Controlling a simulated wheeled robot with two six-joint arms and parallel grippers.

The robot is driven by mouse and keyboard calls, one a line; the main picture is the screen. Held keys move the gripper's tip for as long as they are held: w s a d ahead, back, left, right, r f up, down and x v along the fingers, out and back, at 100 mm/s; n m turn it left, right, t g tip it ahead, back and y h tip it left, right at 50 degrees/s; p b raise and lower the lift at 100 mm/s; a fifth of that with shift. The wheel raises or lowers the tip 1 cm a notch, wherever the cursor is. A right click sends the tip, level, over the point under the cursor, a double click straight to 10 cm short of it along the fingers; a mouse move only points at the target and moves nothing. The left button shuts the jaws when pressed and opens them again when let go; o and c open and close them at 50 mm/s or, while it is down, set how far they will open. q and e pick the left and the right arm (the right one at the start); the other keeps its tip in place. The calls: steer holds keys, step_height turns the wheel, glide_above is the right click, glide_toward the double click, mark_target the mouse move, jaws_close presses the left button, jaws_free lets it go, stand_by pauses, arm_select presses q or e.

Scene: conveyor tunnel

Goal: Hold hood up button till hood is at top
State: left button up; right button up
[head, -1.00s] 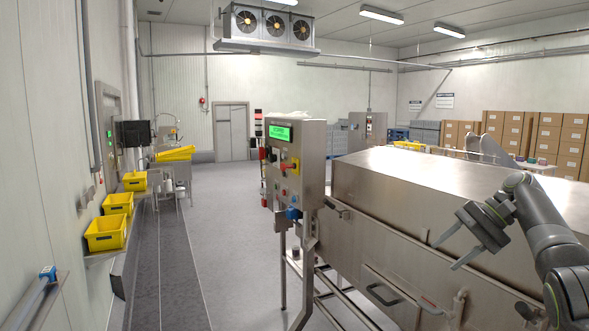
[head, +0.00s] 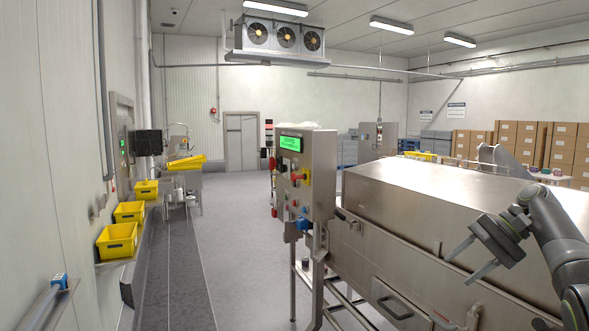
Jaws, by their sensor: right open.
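The hood (head: 420,195) is a long steel cover lying on the machine, to the right of the panel. My right gripper (head: 464,262) is open and empty in front of the hood's near side, well to the right of the panel and apart from it. My left gripper is out of view.
Yellow bins (head: 117,241) stand on shelves along the left wall. A grey floor aisle (head: 240,240) runs clear between them and the panel. A handle (head: 395,307) sticks out of the machine's lower side. Stacked cartons (head: 520,140) stand at the back right.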

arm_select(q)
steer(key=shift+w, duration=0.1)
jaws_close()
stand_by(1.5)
